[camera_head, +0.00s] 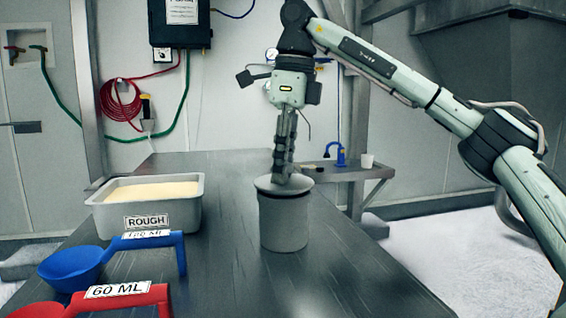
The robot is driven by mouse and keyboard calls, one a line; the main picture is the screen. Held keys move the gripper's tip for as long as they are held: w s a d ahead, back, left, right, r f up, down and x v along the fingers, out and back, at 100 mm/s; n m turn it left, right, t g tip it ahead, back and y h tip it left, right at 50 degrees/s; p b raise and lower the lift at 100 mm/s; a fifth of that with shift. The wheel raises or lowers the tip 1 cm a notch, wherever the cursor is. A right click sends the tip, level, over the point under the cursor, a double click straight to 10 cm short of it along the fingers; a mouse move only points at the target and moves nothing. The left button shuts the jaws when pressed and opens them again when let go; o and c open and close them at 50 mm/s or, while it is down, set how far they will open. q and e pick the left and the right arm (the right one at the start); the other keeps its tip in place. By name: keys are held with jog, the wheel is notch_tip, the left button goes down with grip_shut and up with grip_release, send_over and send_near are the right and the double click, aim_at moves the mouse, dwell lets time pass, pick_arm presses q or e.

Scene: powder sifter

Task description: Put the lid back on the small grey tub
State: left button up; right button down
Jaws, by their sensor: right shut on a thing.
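The small grey tub (284,224) stands upright on the dark table, right of the middle. Its pale round lid (265,185) is at the tub's top, over the opening. I cannot tell whether the lid is fully seated or just above the rim. My right gripper (283,178) points straight down from above, with its fingers shut on the lid's top. The fingers hide the middle of the lid and the grip itself. My left gripper is not in view.
A metal pan (183,218) of pale powder labelled ROUGH stands left of the tub. A blue scoop (72,268) and a red 60 ML scoop (148,297) lie at the front left. The table (350,285) is clear right of the tub. A side bench (350,174) stands behind.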

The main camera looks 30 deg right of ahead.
dwell(0.4)
jog(key=c, duration=1.1)
grip_release()
jog(key=shift+c, duration=0.2)
jog(key=o, duration=0.5)
